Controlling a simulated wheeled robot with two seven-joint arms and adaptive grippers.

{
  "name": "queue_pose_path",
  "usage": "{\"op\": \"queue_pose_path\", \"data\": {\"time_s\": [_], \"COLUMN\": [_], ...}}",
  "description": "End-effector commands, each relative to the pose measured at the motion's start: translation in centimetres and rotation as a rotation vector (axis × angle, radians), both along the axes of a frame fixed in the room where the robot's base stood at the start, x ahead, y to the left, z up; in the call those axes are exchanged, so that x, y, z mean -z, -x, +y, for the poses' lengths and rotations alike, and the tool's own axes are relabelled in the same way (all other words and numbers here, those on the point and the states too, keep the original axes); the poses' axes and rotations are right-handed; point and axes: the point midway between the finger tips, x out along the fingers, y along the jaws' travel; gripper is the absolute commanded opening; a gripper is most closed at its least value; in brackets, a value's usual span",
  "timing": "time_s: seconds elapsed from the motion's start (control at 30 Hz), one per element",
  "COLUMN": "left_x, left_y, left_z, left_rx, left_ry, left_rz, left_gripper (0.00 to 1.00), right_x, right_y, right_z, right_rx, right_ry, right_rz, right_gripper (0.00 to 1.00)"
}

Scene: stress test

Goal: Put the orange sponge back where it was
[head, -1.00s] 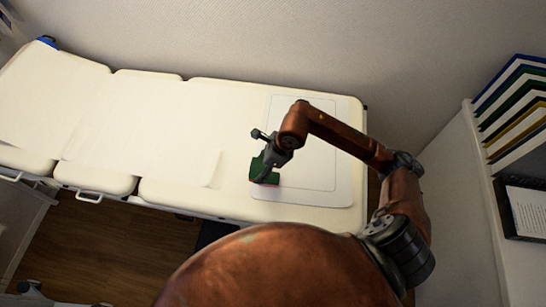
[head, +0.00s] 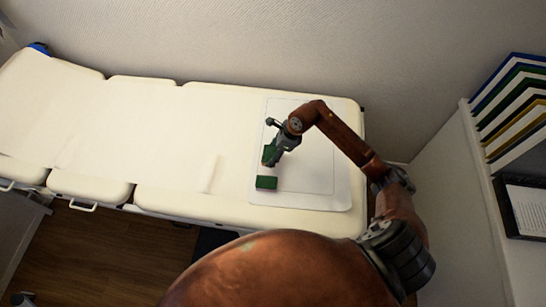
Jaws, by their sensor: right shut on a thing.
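My right gripper (head: 272,160) is over the left part of a pale mat (head: 318,199) on the white couch. It is shut on a dark green piece (head: 268,153), partly hidden by the fingers. A separate dark green block (head: 266,183) lies on the mat's near left part, just below the gripper in the picture. The held piece appears apart from this block; its height above the mat is hard to tell. My left gripper is out of view.
The white padded couch (head: 150,130) runs along the wall, with a pale sheet on its left part. At right, a white cabinet holds upright folders (head: 505,110) and a dark tray (head: 530,208). The mat's right side is clear except beneath my arm.

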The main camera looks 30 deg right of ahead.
Motion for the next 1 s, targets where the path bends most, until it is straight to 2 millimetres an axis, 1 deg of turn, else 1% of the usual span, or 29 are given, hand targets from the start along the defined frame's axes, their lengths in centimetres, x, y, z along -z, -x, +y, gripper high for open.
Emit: {"op": "queue_pose_path", "data": {"time_s": [0.07, 0.2, 0.27, 0.53, 0.63, 0.67, 0.9, 1.0], "left_x": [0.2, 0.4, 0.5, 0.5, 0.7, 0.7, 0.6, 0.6], "left_y": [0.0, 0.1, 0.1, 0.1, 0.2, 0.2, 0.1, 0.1], "left_z": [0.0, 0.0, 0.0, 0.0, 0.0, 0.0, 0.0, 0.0], "left_rx": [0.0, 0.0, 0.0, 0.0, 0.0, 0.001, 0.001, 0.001], "left_ry": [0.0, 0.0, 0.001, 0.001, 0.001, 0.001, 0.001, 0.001], "left_rz": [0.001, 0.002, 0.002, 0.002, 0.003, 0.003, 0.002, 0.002], "left_gripper": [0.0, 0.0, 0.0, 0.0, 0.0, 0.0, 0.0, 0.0], "right_x": [0.8, 3.0, 3.7, 3.8, 4.1, 4.1, 4.0, 4.0], "right_y": [-0.3, -0.2, -0.3, -0.3, -0.3, -0.3, -0.3, -0.3], "right_z": [-0.4, -0.3, -0.4, -0.5, -0.5, -0.5, -0.5, -0.4], "right_rx": [0.003, 0.002, 0.003, 0.0, 0.0, 0.001, 0.001, 0.001], "right_ry": [-0.001, -0.005, -0.003, 0.0, 0.002, 0.002, 0.0, 0.0], "right_rz": [0.003, 0.004, 0.003, 0.001, 0.003, 0.003, 0.002, 0.002], "right_gripper": [0.38, 0.38, 0.38, 0.38, 0.38, 0.61, 0.77, 0.78]}}
